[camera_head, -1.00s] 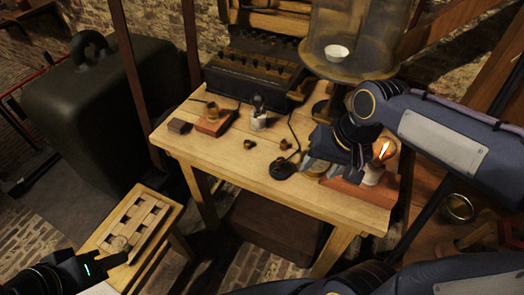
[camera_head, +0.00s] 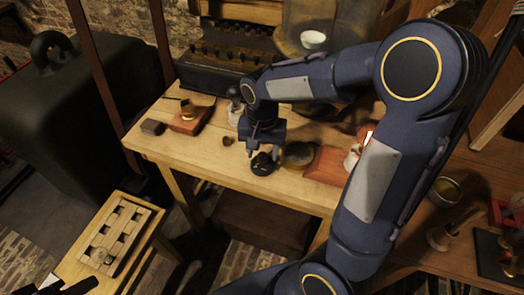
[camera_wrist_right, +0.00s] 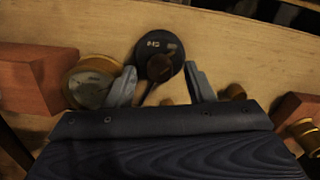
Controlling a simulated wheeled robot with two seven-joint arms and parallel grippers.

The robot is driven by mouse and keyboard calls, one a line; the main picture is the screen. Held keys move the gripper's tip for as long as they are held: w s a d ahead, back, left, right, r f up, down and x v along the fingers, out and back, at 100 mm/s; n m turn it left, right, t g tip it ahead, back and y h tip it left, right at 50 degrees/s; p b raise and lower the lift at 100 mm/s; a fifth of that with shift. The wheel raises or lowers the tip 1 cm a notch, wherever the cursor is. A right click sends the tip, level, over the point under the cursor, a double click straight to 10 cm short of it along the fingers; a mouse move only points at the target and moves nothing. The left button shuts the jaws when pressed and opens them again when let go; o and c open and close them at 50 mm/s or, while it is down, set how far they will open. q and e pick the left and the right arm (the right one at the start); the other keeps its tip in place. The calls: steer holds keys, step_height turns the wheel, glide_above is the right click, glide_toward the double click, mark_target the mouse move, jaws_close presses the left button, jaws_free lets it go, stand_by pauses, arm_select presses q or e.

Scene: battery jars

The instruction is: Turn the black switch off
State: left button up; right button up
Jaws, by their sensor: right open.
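The black switch (camera_head: 263,163) is a small round black base on the front part of the wooden table. In the right wrist view the switch (camera_wrist_right: 158,48) is a black disc with pale marks and a brown-tipped lever pointing toward the gripper. My right gripper (camera_head: 262,142) points down right at the switch. In its wrist view the gripper (camera_wrist_right: 162,85) is open, with one grey finger on each side of the lever. I cannot tell whether a finger touches it. A dark part of my left gripper (camera_head: 90,286) shows at the bottom left; its jaws are unclear.
A brass-rimmed round dial (camera_head: 298,154) and a red-brown block (camera_head: 325,167) stand right of the switch. A small brass piece (camera_head: 228,141) lies to its left. A long black box with knobs (camera_head: 205,75) stands behind.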

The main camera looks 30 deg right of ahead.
steer(key=shift+f, duration=0.2)
steer(key=shift+c, duration=0.5)
steer(key=c, duration=0.9)
